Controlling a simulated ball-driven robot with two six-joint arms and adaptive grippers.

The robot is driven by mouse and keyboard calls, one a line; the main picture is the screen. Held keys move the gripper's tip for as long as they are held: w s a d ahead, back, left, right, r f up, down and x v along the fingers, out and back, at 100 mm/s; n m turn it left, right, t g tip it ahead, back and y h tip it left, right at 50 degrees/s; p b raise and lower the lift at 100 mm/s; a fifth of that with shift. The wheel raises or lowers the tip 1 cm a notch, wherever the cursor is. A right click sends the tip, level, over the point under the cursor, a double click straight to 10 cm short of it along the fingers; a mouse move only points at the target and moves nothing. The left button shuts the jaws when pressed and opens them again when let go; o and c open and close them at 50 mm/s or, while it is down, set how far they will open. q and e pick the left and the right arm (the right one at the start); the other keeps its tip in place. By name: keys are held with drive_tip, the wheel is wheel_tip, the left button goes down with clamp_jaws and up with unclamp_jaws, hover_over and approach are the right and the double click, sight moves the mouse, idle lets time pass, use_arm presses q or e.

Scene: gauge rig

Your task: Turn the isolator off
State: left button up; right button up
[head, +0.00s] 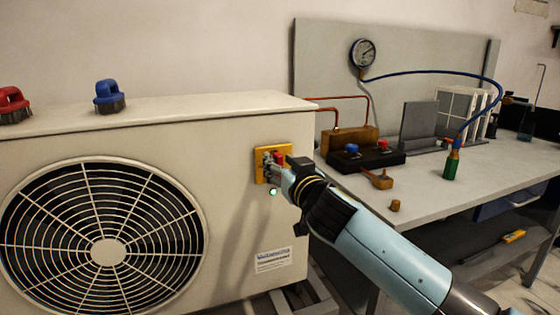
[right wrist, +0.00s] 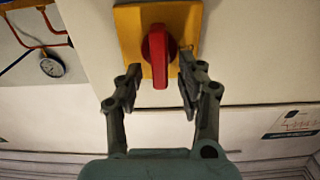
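The isolator is a yellow plate (head: 260,160) with a red rotary handle, on the side of the beige fan unit. In the right wrist view the red handle (right wrist: 158,57) stands lengthwise in the picture on the yellow plate (right wrist: 128,30). My right gripper (right wrist: 160,78) is open, with one finger on each side of the handle's near end and small gaps seeming to show. In the head view the right gripper (head: 274,167) hides much of the handle. A small green light (head: 273,191) glows below the plate. My left gripper is not in view.
The fan unit (head: 225,125) fills the left, with a blue cap (head: 109,95) and a red cap (head: 13,103) on top. The workbench (head: 440,190) at right holds a manifold (head: 365,158), a green bottle (head: 451,165) and loose brass fittings. A gauge (head: 363,53) hangs behind.

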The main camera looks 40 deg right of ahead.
drive_tip(key=shift+w, duration=0.3)
clamp_jaws()
